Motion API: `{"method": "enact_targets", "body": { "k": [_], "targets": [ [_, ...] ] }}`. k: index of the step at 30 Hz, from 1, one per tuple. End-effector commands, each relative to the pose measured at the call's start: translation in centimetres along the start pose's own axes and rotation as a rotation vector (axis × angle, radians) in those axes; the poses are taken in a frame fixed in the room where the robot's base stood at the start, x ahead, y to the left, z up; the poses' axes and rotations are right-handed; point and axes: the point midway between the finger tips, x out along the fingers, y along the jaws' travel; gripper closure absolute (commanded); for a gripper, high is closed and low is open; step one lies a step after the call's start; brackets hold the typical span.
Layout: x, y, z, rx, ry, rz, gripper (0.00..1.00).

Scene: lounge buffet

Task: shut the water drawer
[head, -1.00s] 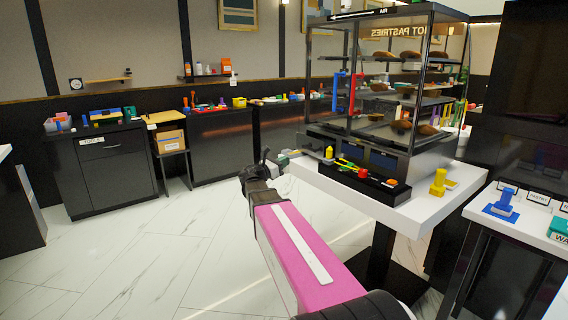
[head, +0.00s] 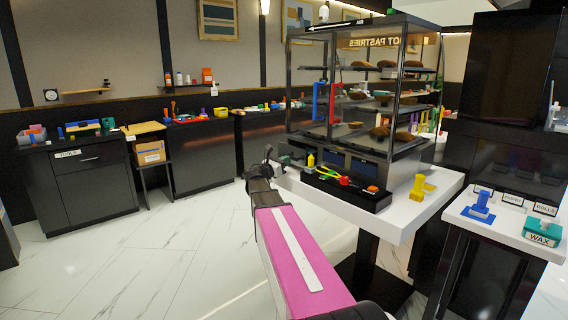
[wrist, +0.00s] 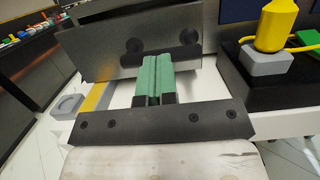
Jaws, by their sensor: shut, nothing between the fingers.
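In the wrist view, a grey metal panel (wrist: 105,50) with a dark bar handle (wrist: 185,62) on two round posts fills the upper middle. It looks like a drawer front; I see no label on it. My gripper (wrist: 154,62) is shut and empty, its green fingertips together at the handle bar. I cannot tell whether they touch it. In the head view, my gripper (head: 268,158) is at the left end of the glass pastry warmer (head: 365,90), where my own arm and gripper partly hide that corner. How far the drawer stands out cannot be told.
The warmer stands on a white counter (head: 400,215). A yellow stamp-like object (head: 422,187) stands to the right. A tools cabinet (head: 90,185) is far left. The marble floor on the left is clear.

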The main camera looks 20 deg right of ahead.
Motion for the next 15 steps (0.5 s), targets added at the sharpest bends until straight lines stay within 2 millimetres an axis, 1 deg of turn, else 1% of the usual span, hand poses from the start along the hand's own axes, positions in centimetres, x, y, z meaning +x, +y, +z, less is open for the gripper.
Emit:
{"method": "enact_targets", "body": {
  "k": [5, 8, 11, 15],
  "targets": [
    [0.2, 0.0, -0.1, 0.0, 0.0, -0.001, 1.0],
    [1.1, 0.1, -0.2, 0.0, 0.0, -0.002, 1.0],
    [2.8, 0.1, -0.6, 0.0, 0.0, -0.002, 1.0],
    [5.5, 0.2, -1.1, 0.0, 0.0, -0.002, 1.0]
  ]
}}
